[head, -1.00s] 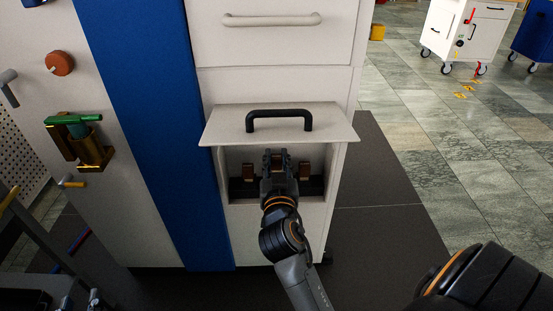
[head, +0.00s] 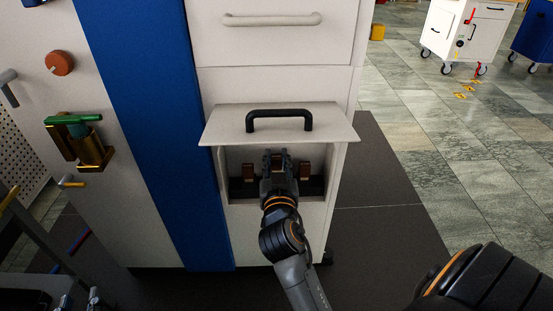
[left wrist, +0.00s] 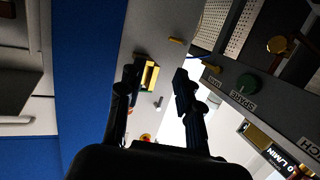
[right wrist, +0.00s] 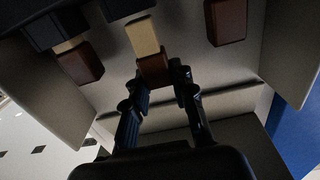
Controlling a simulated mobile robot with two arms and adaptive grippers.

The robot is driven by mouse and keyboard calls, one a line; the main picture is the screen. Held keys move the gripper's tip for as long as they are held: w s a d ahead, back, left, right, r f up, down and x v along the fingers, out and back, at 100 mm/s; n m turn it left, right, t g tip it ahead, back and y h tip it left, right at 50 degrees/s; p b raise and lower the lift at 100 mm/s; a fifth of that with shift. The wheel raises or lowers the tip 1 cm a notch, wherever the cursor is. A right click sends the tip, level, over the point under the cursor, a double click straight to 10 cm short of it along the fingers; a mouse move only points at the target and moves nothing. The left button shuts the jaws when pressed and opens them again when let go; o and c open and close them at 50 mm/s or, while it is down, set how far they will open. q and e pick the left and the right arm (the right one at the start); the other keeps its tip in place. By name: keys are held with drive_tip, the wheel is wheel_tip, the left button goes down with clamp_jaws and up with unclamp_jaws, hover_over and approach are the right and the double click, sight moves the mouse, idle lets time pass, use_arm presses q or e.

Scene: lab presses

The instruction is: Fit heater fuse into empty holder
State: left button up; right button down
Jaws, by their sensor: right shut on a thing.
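My right gripper (head: 278,160) reaches into the open compartment under the raised panel. In the right wrist view its fingers (right wrist: 160,85) are shut on the heater fuse (right wrist: 144,38), which has a tan body and a brown near end (right wrist: 153,69). The fuse's far end meets a dark holder (right wrist: 122,9); I cannot tell whether it is seated.
The raised panel with a black handle (head: 279,116) overhangs the compartment, whose side walls (head: 334,168) are close to the right gripper. A green-handled brass fixture (head: 92,150) sits on the left panel. The left wrist view shows a panel marked SPARE (left wrist: 243,101).

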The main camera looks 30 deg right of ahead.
use_arm(q)
drive_tip(key=shift+w+r+t, duration=0.1)
drive_tip(key=shift+r+t, duration=0.2)
drive_tip(key=shift+r, duration=0.1)
use_arm(e)
drive_tip(key=shift+f, duration=0.1)
use_arm(q)
drive_tip(key=shift+d+r, duration=0.15)
drive_tip(key=shift+r, duration=0.05)
drive_tip(key=shift+w+d+r+t+b, duration=0.1)
drive_tip(key=shift+w+r+t+b, duration=0.15)
drive_tip(key=shift+r+t, duration=0.45)
use_arm(e)
drive_tip(key=shift+f, duration=0.2)
use_arm(q)
drive_tip(key=shift+r, duration=0.3)
drive_tip(key=shift+d+r+t+h, duration=0.15)
drive_tip(key=shift+r+t+h, duration=0.2)
drive_tip(key=shift+r, duration=0.2)
use_arm(e)
drive_tip(key=shift+f, duration=0.25)
use_arm(q)
drive_tip(key=shift+r+b, duration=0.3)
